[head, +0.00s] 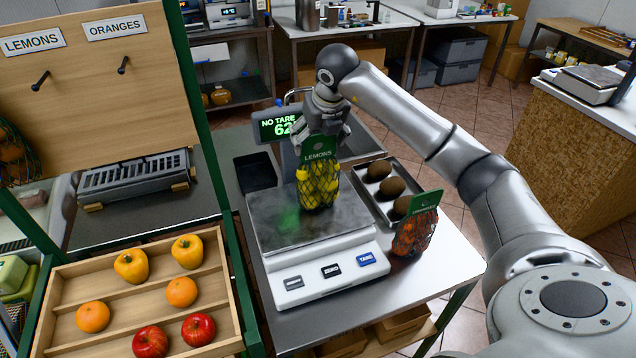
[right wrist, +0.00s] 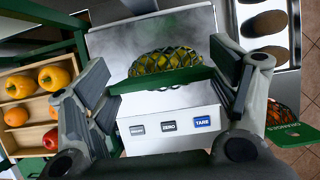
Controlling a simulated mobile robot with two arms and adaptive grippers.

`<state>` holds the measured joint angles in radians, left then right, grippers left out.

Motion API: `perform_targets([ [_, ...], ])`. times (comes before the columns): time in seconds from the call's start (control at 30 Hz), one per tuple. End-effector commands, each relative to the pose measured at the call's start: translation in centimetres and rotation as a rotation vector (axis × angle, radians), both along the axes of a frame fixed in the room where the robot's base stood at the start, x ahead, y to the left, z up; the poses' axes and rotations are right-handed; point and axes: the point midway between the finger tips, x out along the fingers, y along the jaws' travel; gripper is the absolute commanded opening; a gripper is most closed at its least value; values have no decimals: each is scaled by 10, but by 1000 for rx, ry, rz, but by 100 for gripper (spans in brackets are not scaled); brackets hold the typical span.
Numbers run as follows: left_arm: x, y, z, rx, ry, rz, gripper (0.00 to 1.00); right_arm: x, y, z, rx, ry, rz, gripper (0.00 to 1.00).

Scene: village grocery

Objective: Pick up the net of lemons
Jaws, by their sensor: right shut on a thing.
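The net of lemons (head: 318,186) is yellow fruit in dark mesh with a green header card marked LEMONS. It hangs upright over the steel plate of the white scale (head: 300,272); I cannot tell whether its bottom touches the plate. My right gripper (head: 318,138) comes down from above and is shut on the green card. In the right wrist view the card spans between the two fingers (right wrist: 165,88), with the lemons (right wrist: 168,60) behind it. My left gripper is not in view.
A net of oranges (head: 413,232) stands right of the scale, and a tray (head: 362,200) of brown fruit lies behind it. A lit display (head: 280,124) stands behind the scale. A wooden crate (head: 62,312) of peppers, oranges and apples is at left, below a board with two hooks.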

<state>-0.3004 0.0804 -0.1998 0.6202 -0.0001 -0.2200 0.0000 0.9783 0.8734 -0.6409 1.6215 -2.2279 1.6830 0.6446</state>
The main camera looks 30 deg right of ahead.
Motion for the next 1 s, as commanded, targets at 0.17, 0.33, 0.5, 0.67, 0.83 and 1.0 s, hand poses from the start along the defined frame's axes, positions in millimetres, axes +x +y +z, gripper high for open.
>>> perform_targets([
  [0.17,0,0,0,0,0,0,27,0,0,0,0,0,0,28],
  [0.33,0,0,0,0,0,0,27,1,0,2,0,-4,-1,13],
  [0.5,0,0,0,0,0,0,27,1,0,2,0,-4,-1,13],
  [0.67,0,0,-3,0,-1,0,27,1,0,4,1,-5,0,13],
  [0.83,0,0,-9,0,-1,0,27,1,0,13,1,-6,0,13],
  [1.0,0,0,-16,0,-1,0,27,2,0,25,1,-7,-1,13],
])
